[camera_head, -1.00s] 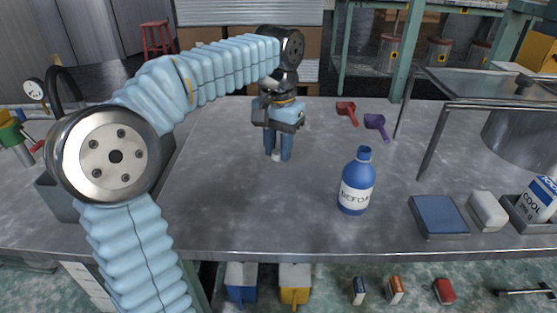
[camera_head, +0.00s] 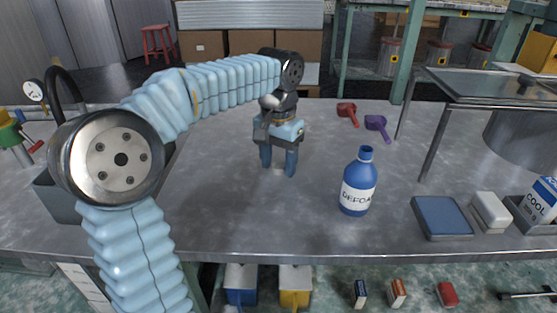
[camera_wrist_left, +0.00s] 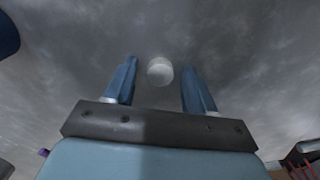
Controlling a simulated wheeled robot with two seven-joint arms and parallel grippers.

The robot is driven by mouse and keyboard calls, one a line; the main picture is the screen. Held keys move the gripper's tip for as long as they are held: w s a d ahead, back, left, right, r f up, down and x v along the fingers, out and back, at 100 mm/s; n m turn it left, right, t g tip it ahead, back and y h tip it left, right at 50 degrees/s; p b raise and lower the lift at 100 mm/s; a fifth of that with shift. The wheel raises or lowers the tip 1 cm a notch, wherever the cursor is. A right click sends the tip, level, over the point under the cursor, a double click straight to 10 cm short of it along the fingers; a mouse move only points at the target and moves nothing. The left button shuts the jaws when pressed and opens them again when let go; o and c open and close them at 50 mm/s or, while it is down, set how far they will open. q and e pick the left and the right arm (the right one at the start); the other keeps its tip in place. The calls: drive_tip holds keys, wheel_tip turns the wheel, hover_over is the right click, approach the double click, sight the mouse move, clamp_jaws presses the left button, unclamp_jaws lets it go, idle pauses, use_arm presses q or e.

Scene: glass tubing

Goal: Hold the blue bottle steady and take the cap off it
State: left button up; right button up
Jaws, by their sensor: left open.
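The blue bottle (camera_head: 358,184) stands upright on the grey table in the head view, its white label facing me. Its narrow blue neck shows no white cap on top. A dark blue shape at the upper left edge of the left wrist view may be the bottle. My left gripper (camera_head: 278,169) points down, left of the bottle and apart from it. Its blue fingers are open. A small round white piece, which looks like the cap (camera_wrist_left: 160,71), shows between and beyond the fingertips, apparently on or near the table. My right gripper is not in view.
A red scoop (camera_head: 347,113) and a purple scoop (camera_head: 377,125) lie at the back. A blue pad (camera_head: 441,217), a white block (camera_head: 491,211) and a grey tray with a carton (camera_head: 541,199) are at the right. A metal stand (camera_head: 490,107) rises behind them. The table's middle is clear.

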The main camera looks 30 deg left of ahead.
sight(278, 166)
use_arm(q)
wheel_tip(278, 166, up, 12)
drive_tip(key=p, duration=0.3)
drive_tip(key=shift+r+p, duration=0.15)
drive_tip(key=shift+p, duration=0.2)
